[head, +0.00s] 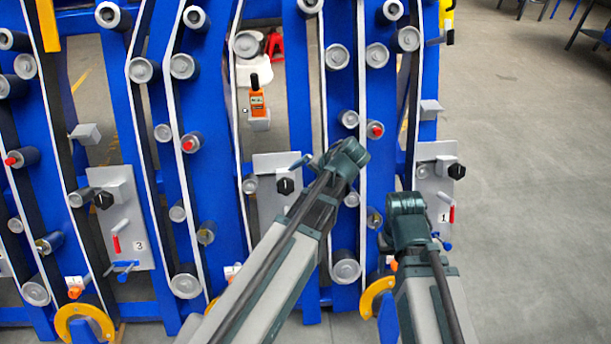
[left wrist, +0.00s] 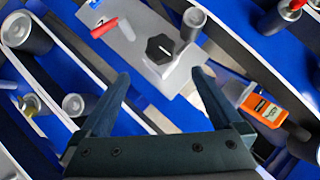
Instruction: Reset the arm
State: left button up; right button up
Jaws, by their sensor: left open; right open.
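My left arm (head: 285,245) reaches up from the bottom of the head view to the blue frame. Its jaws cannot be made out clearly there. In the left wrist view my left gripper (left wrist: 161,76) is open with nothing between its fingers. A grey plate with a black knob (left wrist: 160,48) and a red handle (left wrist: 104,28) lies beyond the fingertips, apart from them as far as I can tell. My right arm (head: 425,285) is bent at the lower right of the head view, before the frame. Its gripper is hidden.
The blue chassis frame (head: 300,90) with belts and grey rollers fills the left and middle. Grey plates with black knobs (head: 103,200) stick out from it. An orange item (head: 257,104) hangs near the top middle.

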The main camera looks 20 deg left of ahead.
pick_arm(q)
jog(key=s+d+r+m+g+h+p, duration=0.2)
jog(key=s+d+h+p, duration=0.4)
jog(key=s+d, duration=1)
notch_tip(320, 180, up, 2)
jog(key=s+g+p, duration=0.1)
jog(key=p, duration=0.2)
jog(key=shift+s+d+r+m, duration=0.15)
jog(key=shift+d+r+m, duration=0.05)
jog(key=shift+m, duration=0.2)
jog(key=shift+c, duration=0.3)
